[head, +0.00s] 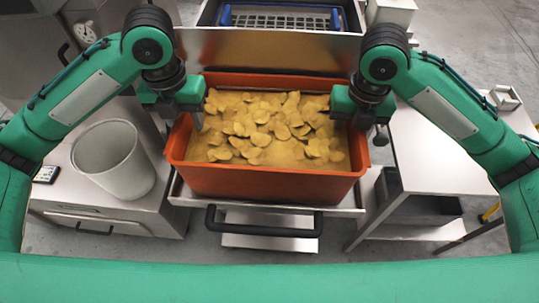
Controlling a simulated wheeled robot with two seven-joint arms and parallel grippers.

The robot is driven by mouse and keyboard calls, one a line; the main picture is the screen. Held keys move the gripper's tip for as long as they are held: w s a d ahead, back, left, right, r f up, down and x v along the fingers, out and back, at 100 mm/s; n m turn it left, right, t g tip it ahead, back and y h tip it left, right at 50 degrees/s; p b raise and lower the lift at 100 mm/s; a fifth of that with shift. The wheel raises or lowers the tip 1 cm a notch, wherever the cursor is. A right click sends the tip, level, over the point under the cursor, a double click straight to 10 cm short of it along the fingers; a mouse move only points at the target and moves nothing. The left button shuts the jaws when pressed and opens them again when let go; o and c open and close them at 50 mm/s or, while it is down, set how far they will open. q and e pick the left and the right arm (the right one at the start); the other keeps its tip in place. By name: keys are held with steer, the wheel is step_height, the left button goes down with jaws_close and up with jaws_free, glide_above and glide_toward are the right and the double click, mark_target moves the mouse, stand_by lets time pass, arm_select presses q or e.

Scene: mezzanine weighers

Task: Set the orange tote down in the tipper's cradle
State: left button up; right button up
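The orange tote (265,183) is in the middle of the head view, upright and holding many yellow, chip-like pieces (265,130). It is over or in a steel cradle (340,211), whose front edge shows below it. I cannot tell whether the tote rests on the cradle's floor, which it hides. My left gripper (187,112) is at the tote's left side wall, with a fingertip showing inside the rim. My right gripper (363,116) is at the right side wall. I cannot see clearly whether either gripper is closed on the wall.
A steel panel (270,48) and a blue-framed grate (281,20) stand behind the tote. A black handle (264,231) is in front of the cradle. A pale bucket (113,160) stands on the left counter. A white table (435,155) is at right, with a dark bin (425,209) below.

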arm_select(q)
step_height(320, 180, up, 10)
steer(key=shift+a+r, duration=0.15)
arm_select(e)
steer(key=shift+d+r, duration=0.15)
steer(key=shift+r, duration=2.85)
steer(key=shift+d+r, duration=0.15)
steer(key=shift+r, duration=2.85)
